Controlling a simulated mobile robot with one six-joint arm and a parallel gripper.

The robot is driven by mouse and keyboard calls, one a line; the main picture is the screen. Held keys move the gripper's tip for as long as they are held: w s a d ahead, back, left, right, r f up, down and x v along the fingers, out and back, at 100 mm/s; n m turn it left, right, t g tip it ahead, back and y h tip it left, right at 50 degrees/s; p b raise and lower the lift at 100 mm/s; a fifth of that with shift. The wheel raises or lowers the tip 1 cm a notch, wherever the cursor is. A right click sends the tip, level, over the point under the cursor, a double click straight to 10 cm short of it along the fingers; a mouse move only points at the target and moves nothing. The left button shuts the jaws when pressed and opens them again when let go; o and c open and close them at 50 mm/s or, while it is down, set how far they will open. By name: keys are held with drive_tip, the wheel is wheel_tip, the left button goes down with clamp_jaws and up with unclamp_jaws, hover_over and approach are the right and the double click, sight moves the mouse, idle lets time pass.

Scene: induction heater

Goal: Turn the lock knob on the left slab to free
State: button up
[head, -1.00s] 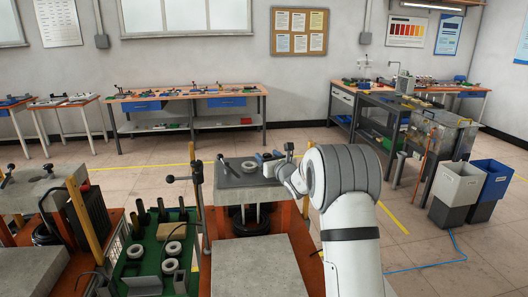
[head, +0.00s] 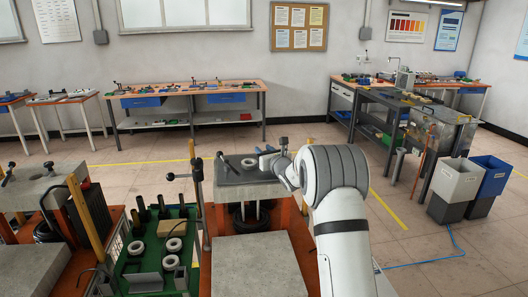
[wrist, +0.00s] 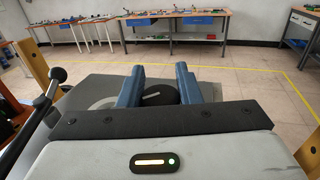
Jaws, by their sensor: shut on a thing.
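A black round knob (wrist: 158,96) with a pale mark shows between the two blue fingers of my gripper (wrist: 158,84) in the wrist view. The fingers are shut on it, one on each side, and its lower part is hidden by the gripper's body. In the head view my gripper (head: 266,152) is over the right part of a dark grey slab top (head: 236,176) in the middle of the picture. My wrist hides part of that top. Another, concrete slab (head: 40,185) stands at the far left with a black lever on it, away from my gripper.
A pale ring (head: 248,162) lies on the dark top, left of my gripper. A black ball-ended lever (wrist: 57,76) rises at left in the wrist view. A green tray (head: 150,265) with rings and black posts stands front left. Yellow posts flank the slabs.

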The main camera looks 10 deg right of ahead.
drive_tip(key=shift+a, duration=0.1)
drive_tip(key=shift+c, duration=0.9)
drive_tip(key=shift+y, duration=0.3)
drive_tip(key=n+g+y, duration=0.1)
drive_tip(key=n+y, duration=0.1)
drive_tip(key=n+g+y+p, duration=0.1)
drive_tip(key=n+g+y, duration=0.1)
drive_tip(key=y, duration=0.1)
drive_tip(key=shift+s+a+r+n, duration=0.1)
drive_tip(key=shift+s+n, duration=0.05)
drive_tip(key=shift+n, duration=0.15)
drive_tip(key=n+g+y+p, duration=0.1)
drive_tip(key=g+y, duration=0.1)
drive_tip(key=n+g+y+p, duration=0.1)
drive_tip(key=n+g+y, duration=0.1)
drive_tip(key=n+g+y+p, duration=0.1)
drive_tip(key=n+g, duration=0.1)
drive_tip(key=g, duration=0.1)
drive_tip(key=shift+s+a+y, duration=0.35)
drive_tip(key=shift+y, duration=0.05)
drive_tip(key=shift+n+g, duration=0.3)
drive_tip(key=shift+n, duration=0.1)
drive_tip(key=o, duration=1)
drive_tip(key=shift+c, duration=0.2)
